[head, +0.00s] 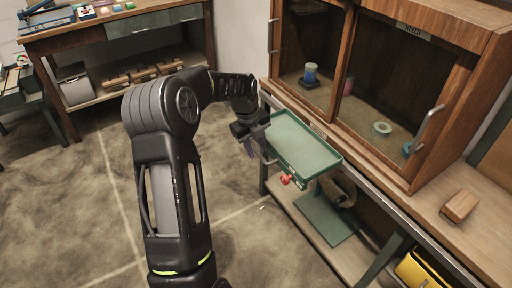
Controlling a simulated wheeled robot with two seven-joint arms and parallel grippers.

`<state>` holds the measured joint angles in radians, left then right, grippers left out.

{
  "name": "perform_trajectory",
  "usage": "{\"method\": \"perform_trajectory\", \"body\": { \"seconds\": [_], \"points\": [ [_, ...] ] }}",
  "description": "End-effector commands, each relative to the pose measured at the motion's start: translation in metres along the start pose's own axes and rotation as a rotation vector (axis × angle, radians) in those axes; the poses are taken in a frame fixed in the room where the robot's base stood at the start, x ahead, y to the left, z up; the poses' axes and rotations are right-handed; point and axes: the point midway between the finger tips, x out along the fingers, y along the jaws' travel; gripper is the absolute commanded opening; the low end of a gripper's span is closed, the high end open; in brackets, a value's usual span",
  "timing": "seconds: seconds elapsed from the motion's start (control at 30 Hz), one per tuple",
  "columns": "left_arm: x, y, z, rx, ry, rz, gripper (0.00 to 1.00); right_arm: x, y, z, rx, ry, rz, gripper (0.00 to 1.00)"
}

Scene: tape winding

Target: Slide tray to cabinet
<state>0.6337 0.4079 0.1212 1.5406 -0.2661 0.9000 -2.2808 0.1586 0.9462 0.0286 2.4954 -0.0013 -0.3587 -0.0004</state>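The tray (304,145) is green, shallow and empty, with a raised rim. It sits on a green stand at the front of the cabinet bench, and a red knob (287,180) shows at its near corner. The cabinet (405,108) is wooden with dark see-through doors and stands right behind the tray. My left gripper (256,150) points down at the tray's left end, beside a grey handle there. Its fingers are small and dark, so I cannot tell whether they are closed on the handle. My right gripper is out of view.
Inside the cabinet are a blue-topped spool (310,73) and a pale ring-shaped roll (382,128). A wooden block (459,206) lies on the bench at right, above a yellow case (421,271). A workbench (120,35) stands back left.

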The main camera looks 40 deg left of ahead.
Motion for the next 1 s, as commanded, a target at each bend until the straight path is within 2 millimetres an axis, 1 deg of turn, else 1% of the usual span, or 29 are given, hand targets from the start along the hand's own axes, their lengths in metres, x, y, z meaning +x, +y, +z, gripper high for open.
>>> {"method": "perform_trajectory", "body": {
  "seconds": [0.17,0.27,0.37,0.6,0.7,0.8,1.0],
  "points": [
    [-0.001,0.000,-0.001,0.000,0.001,0.000,0.32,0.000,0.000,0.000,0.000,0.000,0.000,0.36],
    [-0.006,-0.001,0.000,0.000,0.000,-0.001,0.32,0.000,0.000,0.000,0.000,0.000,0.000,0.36],
    [-0.018,-0.001,0.000,0.000,0.000,-0.001,0.32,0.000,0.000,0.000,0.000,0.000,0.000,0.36],
    [-0.057,-0.001,0.001,0.001,-0.002,-0.002,0.32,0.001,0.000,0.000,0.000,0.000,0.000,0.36],
    [-0.070,-0.001,0.000,0.001,-0.001,-0.001,0.32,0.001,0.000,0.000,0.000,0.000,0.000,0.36],
    [-0.076,-0.001,0.000,0.001,0.000,-0.001,0.32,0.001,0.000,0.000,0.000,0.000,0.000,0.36],
    [-0.078,0.000,0.000,0.000,0.001,0.000,0.32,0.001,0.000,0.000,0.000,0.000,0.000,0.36]
  ]
}}
